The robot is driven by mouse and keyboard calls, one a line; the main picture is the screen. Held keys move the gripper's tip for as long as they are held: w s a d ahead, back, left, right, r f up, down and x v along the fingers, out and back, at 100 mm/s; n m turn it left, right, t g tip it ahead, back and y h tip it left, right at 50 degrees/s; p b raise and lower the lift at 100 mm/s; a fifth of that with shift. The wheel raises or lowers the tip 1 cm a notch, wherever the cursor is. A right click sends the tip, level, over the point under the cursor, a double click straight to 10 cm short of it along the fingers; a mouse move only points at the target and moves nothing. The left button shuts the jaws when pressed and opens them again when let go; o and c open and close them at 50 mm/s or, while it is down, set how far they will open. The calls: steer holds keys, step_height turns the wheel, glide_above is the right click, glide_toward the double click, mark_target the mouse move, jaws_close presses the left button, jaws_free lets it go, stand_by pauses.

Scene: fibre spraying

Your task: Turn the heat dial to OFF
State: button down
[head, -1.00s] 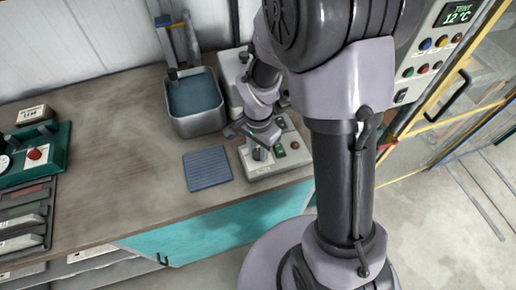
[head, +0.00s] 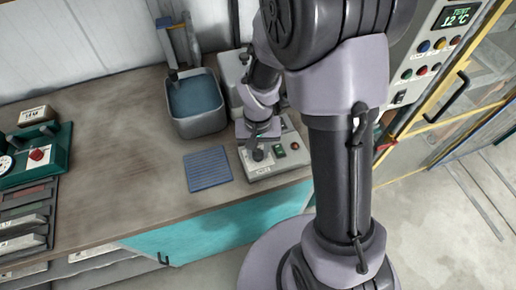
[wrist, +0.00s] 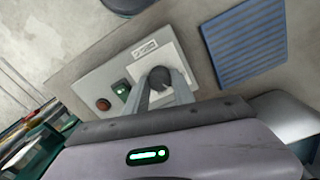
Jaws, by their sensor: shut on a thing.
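The heat dial (wrist: 158,76) is a dark round knob on a light plate, on the front part of a grey control box (wrist: 92,80). My gripper (wrist: 163,88) is shut on the dial, one finger on each side of it. In the head view my gripper (head: 258,152) points down at the left part of the control box (head: 275,171). The fingers and wrist hide much of the dial. A small label (wrist: 145,48) lies beside the dial, too small to read. The dial's pointer setting cannot be made out.
A green switch (wrist: 122,90) and a red button (wrist: 103,104) sit beside the dial on the box. A blue ribbed mat (head: 208,169) lies to the left. A water-filled grey tub (head: 196,105) stands behind it.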

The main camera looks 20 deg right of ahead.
mark_target(258, 153)
steer(key=n, duration=0.4)
steer(key=shift+p, duration=0.4)
steer(key=shift+n, duration=1.7)
steer(key=shift+p, duration=0.3)
steer(key=c, duration=1.1)
jaws_free()
steer(key=shift+o, duration=0.2)
step_height(258, 153, up, 18)
steer(key=p, duration=0.5)
steer(key=shift+f+p, duration=0.25)
steer(key=shift+p, duration=0.15)
